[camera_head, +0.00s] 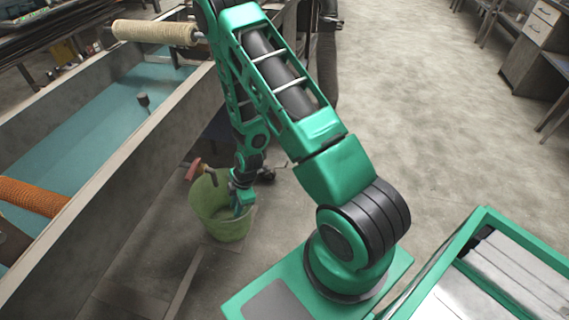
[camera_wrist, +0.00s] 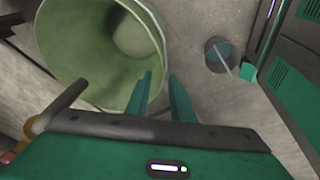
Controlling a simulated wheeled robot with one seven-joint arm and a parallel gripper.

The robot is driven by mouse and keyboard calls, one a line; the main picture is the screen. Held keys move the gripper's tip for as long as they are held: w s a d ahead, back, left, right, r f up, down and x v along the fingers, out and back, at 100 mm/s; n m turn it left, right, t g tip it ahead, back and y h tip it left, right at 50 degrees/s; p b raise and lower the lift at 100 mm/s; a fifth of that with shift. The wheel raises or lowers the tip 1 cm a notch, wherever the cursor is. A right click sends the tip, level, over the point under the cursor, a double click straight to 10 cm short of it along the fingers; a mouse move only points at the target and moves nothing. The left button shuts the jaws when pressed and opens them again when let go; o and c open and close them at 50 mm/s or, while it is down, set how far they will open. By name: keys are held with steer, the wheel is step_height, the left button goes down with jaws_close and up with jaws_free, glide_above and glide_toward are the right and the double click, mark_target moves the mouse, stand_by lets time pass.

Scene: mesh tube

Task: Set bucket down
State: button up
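The green bucket (camera_head: 229,228) appears upright beside the long trough in the head view; I cannot tell for sure whether its base touches the floor. My gripper (camera_head: 239,208) points down at the bucket's right side. In the wrist view the bucket (camera_wrist: 88,45) fills the upper left, with its open mouth facing the camera and its interior looking empty. My gripper's two fingers (camera_wrist: 162,85) stand apart at the bucket's right rim, the left finger over the mouth and the right one outside. A gap shows between them, and I see no firm grip on the wall.
The long trough (camera_head: 120,185) with a blue-green inside runs along the left. A red-handled object (camera_head: 196,168) is close behind the bucket. A small dark round container (camera_wrist: 219,56) with a rod stands right of the bucket in the wrist view. Open floor (camera_head: 440,120) lies to the right.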

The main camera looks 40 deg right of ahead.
steer(key=s+d+r+m+h, duration=0.1)
steer(key=s+d+r+m, duration=0.2)
steer(key=r, duration=0.5)
steer(key=d+r+m+g+h, duration=0.1)
steer(key=d+r+m, duration=0.2)
steer(key=d+r, duration=0.45)
steer(key=s+d+r+m+h, duration=0.1)
steer(key=s+d+r+m, duration=0.15)
steer(key=r, duration=0.75)
steer(key=s+d+r+m+g, duration=0.1)
steer(key=s+d+r+m, duration=0.1)
steer(key=s+r+m, duration=1.1)
steer(key=s+r, duration=0.3)
steer(key=s, duration=0.4)
steer(key=shift+s+d+r+y, duration=0.25)
steer(key=shift+s+d+y, duration=0.05)
steer(key=shift+s, duration=0.05)
steer(key=shift+w+f, duration=0.25)
steer(key=shift+w, duration=0.45)
